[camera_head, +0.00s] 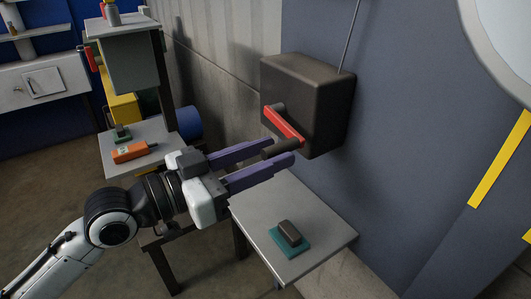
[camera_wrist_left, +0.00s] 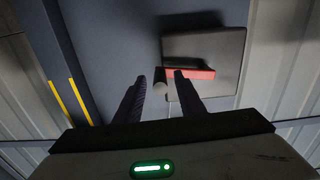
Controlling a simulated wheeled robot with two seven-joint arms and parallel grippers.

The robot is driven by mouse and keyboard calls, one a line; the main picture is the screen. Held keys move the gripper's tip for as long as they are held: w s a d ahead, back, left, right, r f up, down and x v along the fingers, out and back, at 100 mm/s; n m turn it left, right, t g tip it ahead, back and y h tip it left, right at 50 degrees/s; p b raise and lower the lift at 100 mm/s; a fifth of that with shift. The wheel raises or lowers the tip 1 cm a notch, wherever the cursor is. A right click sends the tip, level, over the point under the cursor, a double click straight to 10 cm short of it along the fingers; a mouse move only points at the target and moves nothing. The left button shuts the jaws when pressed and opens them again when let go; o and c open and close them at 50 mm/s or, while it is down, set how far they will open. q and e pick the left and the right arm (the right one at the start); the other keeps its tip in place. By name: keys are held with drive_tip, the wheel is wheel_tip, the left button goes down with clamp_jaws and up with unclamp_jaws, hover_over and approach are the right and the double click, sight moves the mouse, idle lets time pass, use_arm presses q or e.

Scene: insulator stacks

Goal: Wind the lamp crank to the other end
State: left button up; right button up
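The crank is a red bar (camera_head: 284,124) on the front of a dark box (camera_head: 318,90) mounted on the wall. The bar slopes down to the right from a dark hub, and a dark handle (camera_head: 279,149) sticks out at its lower end. My left gripper (camera_head: 282,152) has purple fingers, spread open and pointing at the handle. In the left wrist view, the handle's round end (camera_wrist_left: 160,87) shows between the open fingertips (camera_wrist_left: 161,77), with gaps visible on both sides. The red bar also shows there (camera_wrist_left: 190,74), partly behind a finger. My right gripper is out of view.
A grey table (camera_head: 325,231) below the box holds a dark block on a teal pad (camera_head: 290,243). A side table (camera_head: 124,163) at left carries an orange device (camera_head: 130,152). A thin rod rises from the box along the wall.

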use_arm(q)
clamp_jaws()
drive_tip(key=shift+f, duration=0.1)
